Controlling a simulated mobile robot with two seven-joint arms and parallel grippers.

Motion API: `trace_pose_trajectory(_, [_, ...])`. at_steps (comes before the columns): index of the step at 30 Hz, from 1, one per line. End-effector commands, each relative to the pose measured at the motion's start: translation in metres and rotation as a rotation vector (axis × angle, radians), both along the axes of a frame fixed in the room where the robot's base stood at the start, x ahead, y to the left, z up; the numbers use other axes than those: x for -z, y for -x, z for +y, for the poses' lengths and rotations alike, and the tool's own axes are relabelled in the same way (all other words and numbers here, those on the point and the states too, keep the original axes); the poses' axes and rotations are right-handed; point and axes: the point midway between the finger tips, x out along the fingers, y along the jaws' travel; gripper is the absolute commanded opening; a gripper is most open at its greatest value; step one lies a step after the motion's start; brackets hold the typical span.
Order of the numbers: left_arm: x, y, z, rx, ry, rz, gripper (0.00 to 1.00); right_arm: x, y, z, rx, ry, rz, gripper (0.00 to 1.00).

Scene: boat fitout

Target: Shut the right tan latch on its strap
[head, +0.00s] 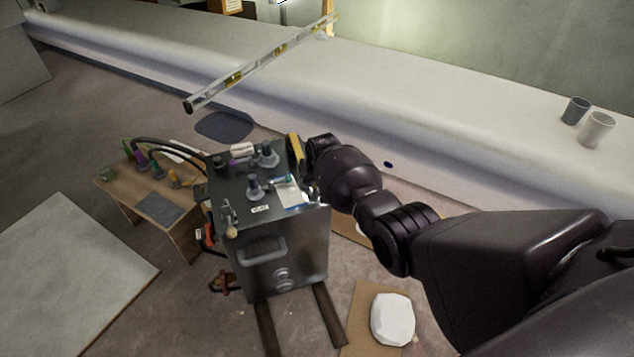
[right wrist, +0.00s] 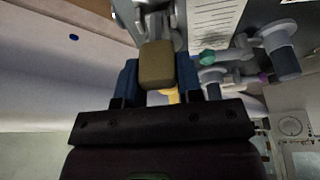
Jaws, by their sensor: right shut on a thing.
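The grey metal box (head: 270,255) stands on the floor in the head view. The tan latch grip (right wrist: 157,65) sits at the end of a metal lever (right wrist: 148,18) beside the box top in the right wrist view. My right gripper (right wrist: 158,72) has a blue finger on each side of this grip and is shut on it. In the head view my right arm hides the fingers and latch at the box's right side. Another tan-knobbed latch (head: 231,232) shows at the box's front left. Whether the held latch meets its strap is hidden. My left gripper is out of view.
Fittings and a paper sheet (head: 291,193) lie on the box top. Dark hoses (head: 160,147) run to a small wooden table (head: 125,193) at left. A long white ledge (head: 440,125) runs behind, with a spirit level (head: 262,66) and two cups (head: 597,128).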

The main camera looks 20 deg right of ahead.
Motion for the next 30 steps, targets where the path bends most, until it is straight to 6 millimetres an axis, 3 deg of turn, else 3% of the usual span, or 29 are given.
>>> trace_pose_trajectory(12, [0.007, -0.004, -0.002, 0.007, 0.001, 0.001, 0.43, 0.006, -0.010, -0.001, 0.000, -0.006, 0.165, 0.00])
trace_pose_trajectory(29, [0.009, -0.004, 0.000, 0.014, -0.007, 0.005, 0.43, 0.005, -0.011, -0.001, 0.001, -0.007, 0.189, 0.00])
trace_pose_trajectory(30, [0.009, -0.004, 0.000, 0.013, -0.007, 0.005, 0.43, 0.005, -0.011, -0.001, 0.001, -0.007, 0.189, 0.35])
